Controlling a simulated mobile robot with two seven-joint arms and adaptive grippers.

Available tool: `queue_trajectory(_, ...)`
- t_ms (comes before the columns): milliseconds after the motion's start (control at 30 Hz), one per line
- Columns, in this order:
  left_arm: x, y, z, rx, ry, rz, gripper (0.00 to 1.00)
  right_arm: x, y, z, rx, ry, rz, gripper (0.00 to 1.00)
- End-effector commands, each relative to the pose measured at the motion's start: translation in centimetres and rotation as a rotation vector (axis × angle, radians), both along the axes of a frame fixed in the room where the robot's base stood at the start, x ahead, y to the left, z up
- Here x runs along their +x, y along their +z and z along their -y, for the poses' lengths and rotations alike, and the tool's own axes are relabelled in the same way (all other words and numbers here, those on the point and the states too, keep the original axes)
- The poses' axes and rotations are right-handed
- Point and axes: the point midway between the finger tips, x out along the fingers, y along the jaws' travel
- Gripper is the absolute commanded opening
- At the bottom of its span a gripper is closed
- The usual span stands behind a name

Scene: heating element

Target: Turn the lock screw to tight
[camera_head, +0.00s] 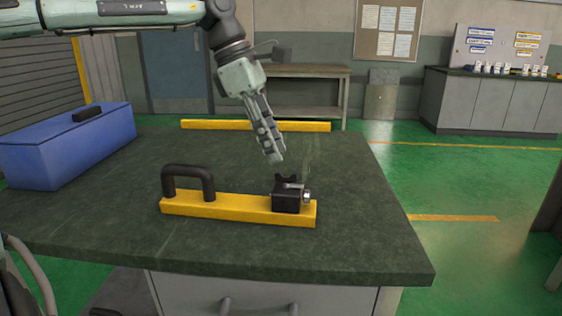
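A black clamp block (287,197) sits on a yellow bar (238,208) that lies on the dark green table top. A small silver screw (306,195) sticks out of the block's right side, and a black knob shape tops the block. A black arched handle (188,180) stands on the bar's left part. My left gripper (273,157) points down above and slightly left of the block, apart from it. Its fingers show edge-on, so I cannot tell whether they are open or shut. My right gripper is not in view.
A blue box (66,146) with a black handle stands at the table's left. A second yellow bar (256,126) lies along the far edge. The table (370,232) is clear right of the block. A bench and cabinets stand behind.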

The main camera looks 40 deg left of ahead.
Motion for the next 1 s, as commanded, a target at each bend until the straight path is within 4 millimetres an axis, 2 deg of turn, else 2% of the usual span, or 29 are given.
queue_trajectory(33, -0.1, 1.2, -0.4, 0.000, 0.001, 0.005, 0.29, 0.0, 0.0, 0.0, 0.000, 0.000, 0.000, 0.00)
queue_trajectory(200, -0.7, 4.3, -1.5, 0.000, 0.001, 0.003, 0.29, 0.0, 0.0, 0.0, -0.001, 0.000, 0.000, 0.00)
queue_trajectory(400, -1.2, 6.3, -2.3, 0.001, -0.001, 0.001, 0.29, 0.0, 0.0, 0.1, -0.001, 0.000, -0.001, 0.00)
queue_trajectory(1000, -1.3, 6.6, -2.4, 0.001, -0.001, -0.001, 0.29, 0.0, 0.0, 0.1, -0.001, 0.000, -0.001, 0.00)
